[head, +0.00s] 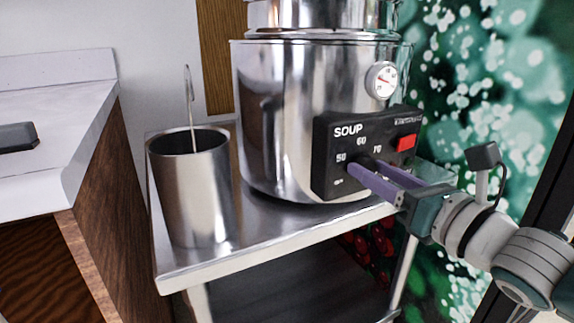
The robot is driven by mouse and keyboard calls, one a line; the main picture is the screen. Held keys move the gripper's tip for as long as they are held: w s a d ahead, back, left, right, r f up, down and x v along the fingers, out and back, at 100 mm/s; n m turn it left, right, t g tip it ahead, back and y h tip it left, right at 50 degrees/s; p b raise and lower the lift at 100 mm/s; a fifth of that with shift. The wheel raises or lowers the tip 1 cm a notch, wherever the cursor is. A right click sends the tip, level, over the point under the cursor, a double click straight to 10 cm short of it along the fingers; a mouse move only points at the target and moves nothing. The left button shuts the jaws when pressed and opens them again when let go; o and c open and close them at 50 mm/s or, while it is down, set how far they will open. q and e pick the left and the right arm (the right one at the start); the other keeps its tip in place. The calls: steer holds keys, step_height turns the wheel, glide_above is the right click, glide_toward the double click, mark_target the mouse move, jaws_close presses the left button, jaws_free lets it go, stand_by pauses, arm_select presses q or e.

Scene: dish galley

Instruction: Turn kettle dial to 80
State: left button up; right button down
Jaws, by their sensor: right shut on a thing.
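The soup kettle (285,120) is a tall shiny steel pot on a steel stand. Its black control panel (328,150) faces me, with the word SOUP and the marks 50, 60 and 70 readable. I cannot read an 80 mark. My right gripper (364,167) reaches in from the right, its purple fingers shut on the kettle dial at the panel's lower middle. The fingers hide most of the dial, so I cannot tell where its pointer stands. My left gripper is not in view.
A red switch (405,143) sits right of the dial, and a round thermometer (382,80) is above the panel. A steel canister (190,195) with a thin handle in it stands left of the kettle on the steel stand (270,235). A white counter (60,170) is at left.

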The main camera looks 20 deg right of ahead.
steer(key=m+p, duration=0.1)
steer(key=m, duration=0.5)
steer(key=shift+d, duration=0.15)
steer(key=m+p, duration=0.1)
steer(key=m, duration=0.4)
steer(key=shift+f+m, duration=0.1)
steer(key=shift+m, duration=0.3)
steer(key=shift+a+f+m+p, duration=0.1)
steer(key=shift+m+p, duration=0.15)
steer(key=shift+m, duration=5.5)
steer(key=shift+a+f+m+p, duration=0.15)
steer(key=shift+m+p, duration=0.15)
steer(key=shift+m, duration=5.5)
steer(key=shift+a+m+p, duration=0.1)
steer(key=shift+m+p, duration=0.15)
steer(key=shift+m, duration=5.5)
